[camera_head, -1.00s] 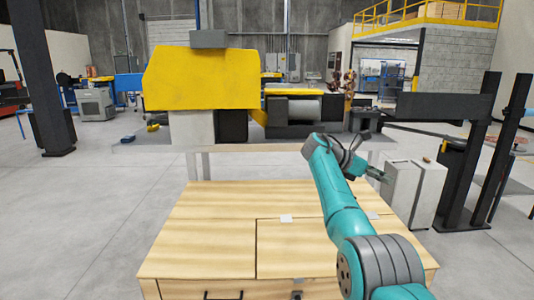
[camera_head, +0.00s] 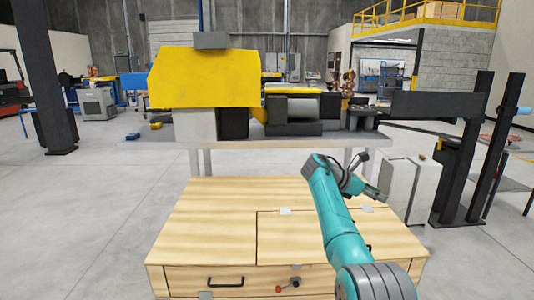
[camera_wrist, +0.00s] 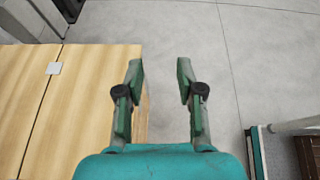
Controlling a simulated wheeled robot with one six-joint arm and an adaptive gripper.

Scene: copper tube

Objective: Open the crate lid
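The wooden crate (camera_head: 215,225) stands in front of me, with pale wood grain and a flat top. Its lid (camera_head: 285,238) is the panel marked off by a seam at the front right of the top, and it lies flat and closed. A small light hinge plate (camera_head: 285,211) sits on the lid's back edge; a second (camera_head: 367,208) is farther right. My gripper (camera_head: 376,192) is past the crate's right side, behind my teal arm. In the wrist view my gripper (camera_wrist: 159,75) is open and empty, over the floor beside the crate's edge (camera_wrist: 110,90).
A black handle (camera_head: 226,282) and a small red-tipped part (camera_head: 288,285) are on the crate's front. A table with a yellow machine (camera_head: 205,78) stands behind the crate. White cabinets (camera_head: 408,188) stand to the right. Floor is free at left.

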